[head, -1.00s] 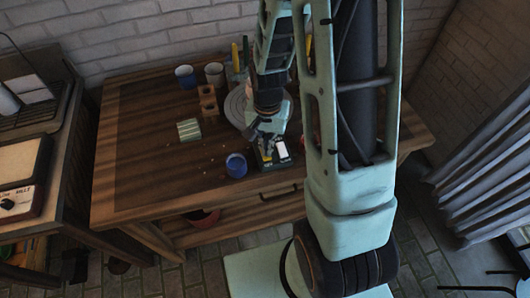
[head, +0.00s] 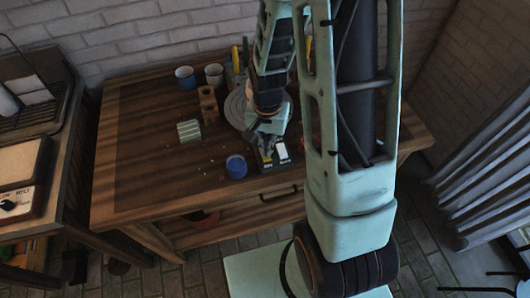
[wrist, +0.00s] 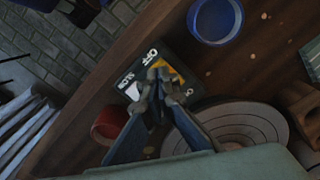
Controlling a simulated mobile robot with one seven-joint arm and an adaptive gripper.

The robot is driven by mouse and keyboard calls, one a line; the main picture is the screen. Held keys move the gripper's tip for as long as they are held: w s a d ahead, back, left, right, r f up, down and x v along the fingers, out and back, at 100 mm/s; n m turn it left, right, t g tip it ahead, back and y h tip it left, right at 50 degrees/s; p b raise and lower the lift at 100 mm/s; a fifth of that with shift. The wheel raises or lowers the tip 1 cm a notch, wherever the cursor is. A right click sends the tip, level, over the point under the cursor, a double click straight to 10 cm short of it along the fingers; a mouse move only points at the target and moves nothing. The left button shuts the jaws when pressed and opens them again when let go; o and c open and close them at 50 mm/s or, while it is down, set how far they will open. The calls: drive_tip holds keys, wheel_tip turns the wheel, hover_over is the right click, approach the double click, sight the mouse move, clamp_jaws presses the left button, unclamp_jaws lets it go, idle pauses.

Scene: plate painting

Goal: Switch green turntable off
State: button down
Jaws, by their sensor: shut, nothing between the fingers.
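A dark control box (head: 283,150) stands near the table's front edge. In the wrist view the box (wrist: 186,92) shows the labels OFF and SLOW, a white patch and a yellow patch. The turntable (head: 235,107) is a round disc behind the box and looks grey, not green; it also shows in the wrist view (wrist: 246,124), partly hidden by my gripper. My gripper (wrist: 158,75) is shut and empty, with its fingertips over the box by the yellow patch. I cannot tell whether they touch it. In the head view my gripper (head: 264,149) hides part of the box.
A blue cup (head: 236,167) stands just left of the box, and its rim is close in the wrist view (wrist: 215,20). A red round thing (wrist: 108,124) is on the box's other side. Wooden blocks (head: 208,103) and a striped block (head: 189,131) stand farther left. The table's left is mostly clear.

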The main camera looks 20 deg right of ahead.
drive_tip(key=shift+f+b, duration=1)
drive_tip(key=shift+f, duration=0.15)
idle(0.6)
drive_tip(key=shift+r+p, duration=2.65)
drive_tip(key=shift+r, duration=0.9)
